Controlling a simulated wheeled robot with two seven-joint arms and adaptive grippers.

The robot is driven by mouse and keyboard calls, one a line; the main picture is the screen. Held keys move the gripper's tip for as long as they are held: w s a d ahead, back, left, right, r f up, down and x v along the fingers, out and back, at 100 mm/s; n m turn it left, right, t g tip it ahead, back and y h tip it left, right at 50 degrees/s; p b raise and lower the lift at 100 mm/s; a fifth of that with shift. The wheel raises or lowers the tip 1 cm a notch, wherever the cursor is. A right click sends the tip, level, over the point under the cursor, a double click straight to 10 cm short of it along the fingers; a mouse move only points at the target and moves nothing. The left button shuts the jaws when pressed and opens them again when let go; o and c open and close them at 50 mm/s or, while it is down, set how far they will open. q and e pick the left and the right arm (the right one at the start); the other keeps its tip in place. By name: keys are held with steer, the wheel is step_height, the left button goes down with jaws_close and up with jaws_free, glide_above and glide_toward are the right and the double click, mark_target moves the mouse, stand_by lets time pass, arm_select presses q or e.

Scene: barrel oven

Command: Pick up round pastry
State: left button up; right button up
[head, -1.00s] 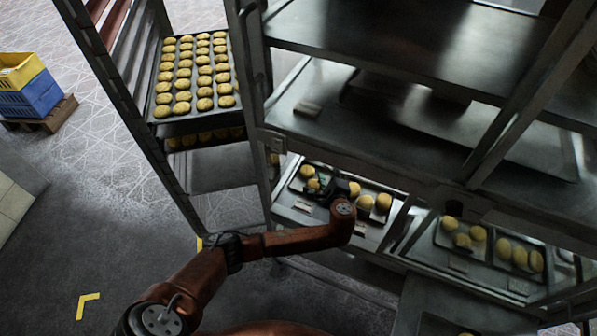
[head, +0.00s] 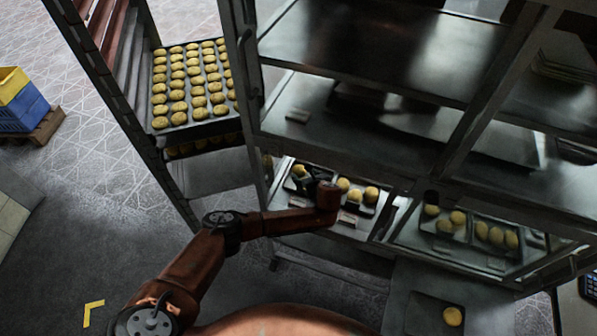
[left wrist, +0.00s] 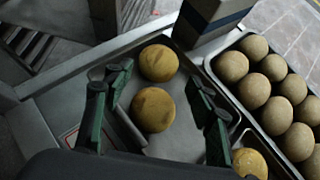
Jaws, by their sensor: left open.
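Round yellow-brown pastries lie on a tray (head: 350,219) on the lower shelf of the metal cabinet. One pastry (head: 299,170) is at the tray's left, by my left gripper (head: 304,182); several more, such as one pastry (head: 371,193), lie to its right. In the left wrist view my left gripper (left wrist: 157,82) is open, its dark green fingers apart. Two pastries show between the fingers, a far one (left wrist: 158,62) and a nearer one (left wrist: 153,110). I cannot tell whether the fingers touch them. My right gripper is not in view.
A rack tray of pastries (head: 189,82) stands at the left. Another cabinet tray (head: 470,262) holds more pastries. A single pastry (head: 453,316) lies on a lower surface. Shelf posts and the shelf above closely surround my gripper. Crates (head: 22,108) stand far left.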

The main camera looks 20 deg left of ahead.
mark_target(301, 172)
arm_select(q)
steer(key=b+x, duration=0.2)
steer(key=x, duration=0.2)
steer(key=shift+a+f, duration=0.15)
steer(key=shift+f, duration=0.2)
steer(key=shift+w+a+f, duration=0.1)
steer(key=shift+w+a, duration=0.05)
steer(key=shift+w, duration=0.05)
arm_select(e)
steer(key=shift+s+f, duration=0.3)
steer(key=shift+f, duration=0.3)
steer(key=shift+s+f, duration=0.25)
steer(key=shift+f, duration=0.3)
arm_select(q)
steer(key=shift+c, duration=0.4)
steer(key=c, duration=0.9)
